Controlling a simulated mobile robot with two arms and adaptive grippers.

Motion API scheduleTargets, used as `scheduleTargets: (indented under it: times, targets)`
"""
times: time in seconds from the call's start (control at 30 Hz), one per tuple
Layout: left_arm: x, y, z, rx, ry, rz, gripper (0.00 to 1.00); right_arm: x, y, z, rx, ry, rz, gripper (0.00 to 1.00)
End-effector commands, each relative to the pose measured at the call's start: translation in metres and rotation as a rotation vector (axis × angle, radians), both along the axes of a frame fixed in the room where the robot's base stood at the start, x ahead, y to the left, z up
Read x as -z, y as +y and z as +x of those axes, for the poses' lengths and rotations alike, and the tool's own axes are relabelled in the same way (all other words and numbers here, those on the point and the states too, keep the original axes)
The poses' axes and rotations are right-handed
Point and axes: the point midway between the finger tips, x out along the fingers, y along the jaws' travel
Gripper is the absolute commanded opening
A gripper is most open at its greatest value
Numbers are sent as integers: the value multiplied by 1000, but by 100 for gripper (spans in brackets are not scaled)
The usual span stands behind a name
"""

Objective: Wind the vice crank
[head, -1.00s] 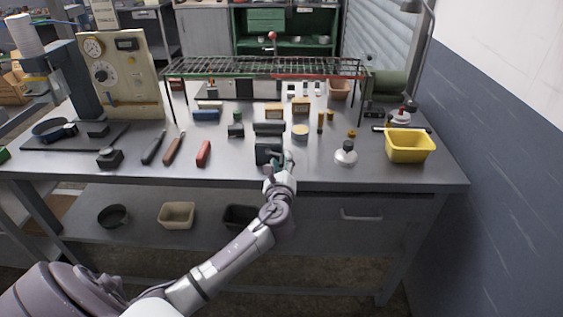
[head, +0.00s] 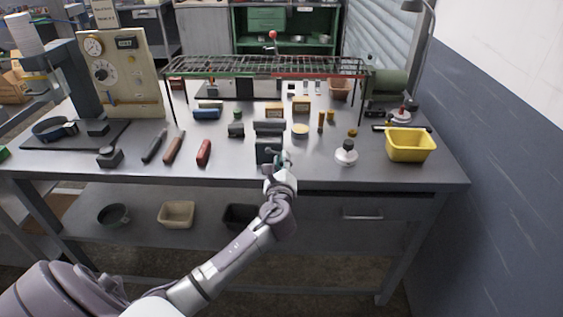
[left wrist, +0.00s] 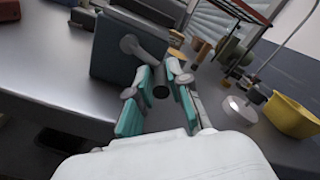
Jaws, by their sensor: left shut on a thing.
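The vice (head: 268,150) is a dark green-grey block at the front edge of the workbench, in the middle of the head view. It shows as a large dark block in the left wrist view (left wrist: 128,48). The crank (left wrist: 150,60) is a grey arm on the vice's face, with a dark round handle end (left wrist: 160,92) towards the camera. My left gripper (head: 281,160) is at the vice's front right. In the left wrist view its teal-padded fingers (left wrist: 159,95) are on both sides of the crank's handle, shut on it. My right gripper is in neither view.
A yellow bin (head: 410,146) and a white-based bottle (head: 346,153) stand to the right. Red (head: 204,152) and brown-handled tools lie left. A wire rack (head: 265,67) spans the bench behind. Free bench top lies between the vice and the white-based bottle.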

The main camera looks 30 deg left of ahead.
Motion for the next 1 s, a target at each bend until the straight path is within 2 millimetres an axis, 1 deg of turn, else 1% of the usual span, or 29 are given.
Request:
scheduleTargets:
  times: [0.03,0.27,0.6,1.0]
  targets:
    - [-6,0,1,2,-17,-6,0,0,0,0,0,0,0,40]
    - [-12,-1,2,3,-79,-101,0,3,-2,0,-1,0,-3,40]
    - [-26,0,2,2,-245,-368,0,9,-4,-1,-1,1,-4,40]
    - [-42,6,-2,2,-446,-690,0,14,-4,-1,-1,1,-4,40]
